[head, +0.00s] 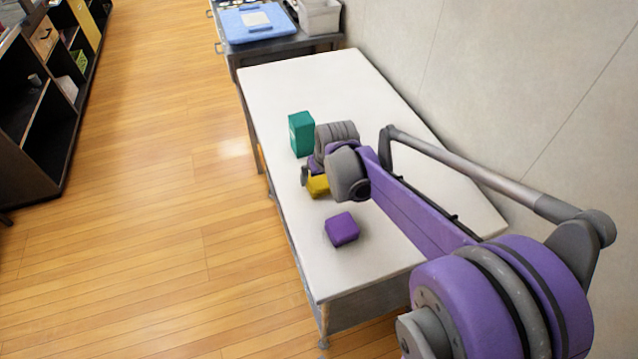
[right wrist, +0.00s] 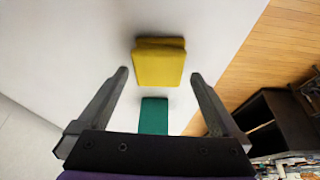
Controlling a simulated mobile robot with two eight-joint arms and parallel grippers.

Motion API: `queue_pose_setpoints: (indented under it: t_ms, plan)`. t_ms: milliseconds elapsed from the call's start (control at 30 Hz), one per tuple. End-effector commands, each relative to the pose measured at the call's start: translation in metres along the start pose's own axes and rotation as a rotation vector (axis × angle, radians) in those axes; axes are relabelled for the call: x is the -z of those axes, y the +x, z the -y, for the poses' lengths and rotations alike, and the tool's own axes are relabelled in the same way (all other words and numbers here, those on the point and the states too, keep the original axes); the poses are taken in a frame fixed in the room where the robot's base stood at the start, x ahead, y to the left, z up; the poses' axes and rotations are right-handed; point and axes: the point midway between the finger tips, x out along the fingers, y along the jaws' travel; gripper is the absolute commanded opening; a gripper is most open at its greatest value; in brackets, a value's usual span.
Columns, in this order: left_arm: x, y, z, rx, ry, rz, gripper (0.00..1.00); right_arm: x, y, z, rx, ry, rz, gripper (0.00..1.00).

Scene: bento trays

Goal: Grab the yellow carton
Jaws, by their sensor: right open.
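The yellow carton (head: 318,186) stands on the white table, partly hidden by my right gripper (head: 305,176) in the head view. In the right wrist view the yellow carton (right wrist: 160,64) is ahead of the open fingers of my right gripper (right wrist: 160,80), roughly centred between their lines. The fingers appear not to touch it. The gripper is empty. My left gripper is not in view.
A green carton (head: 301,134) stands behind the yellow one; it also shows in the right wrist view (right wrist: 153,115). A purple box (head: 341,229) is nearer on the white table (head: 290,85). A wall (head: 480,80) runs along the right.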

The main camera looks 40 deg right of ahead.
Motion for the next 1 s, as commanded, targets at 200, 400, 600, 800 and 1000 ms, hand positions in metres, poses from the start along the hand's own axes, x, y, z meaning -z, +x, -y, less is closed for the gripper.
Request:
queue_pose_setpoints:
  t_ms: [200, 400, 600, 800, 1000]
  plan:
    - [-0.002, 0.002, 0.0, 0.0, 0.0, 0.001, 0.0, 0.0, 0.03, 0.0, 0.0, 0.0, 0.0, 1.0]
    - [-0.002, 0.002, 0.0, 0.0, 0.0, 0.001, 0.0, 0.0, 0.033, 0.0, 0.0, 0.0, 0.0, 1.0]
    - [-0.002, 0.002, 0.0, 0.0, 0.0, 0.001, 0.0, 0.0, 0.033, 0.0, 0.0, 0.0, 0.0, 0.78]
    - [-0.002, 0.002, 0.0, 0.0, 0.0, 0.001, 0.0, 0.0, 0.033, 0.0, 0.0, 0.0, 0.0, 0.42]
    - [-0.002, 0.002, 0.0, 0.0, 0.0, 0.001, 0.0, 0.0, 0.033, 0.0, 0.0, 0.0, 0.0, 0.24]
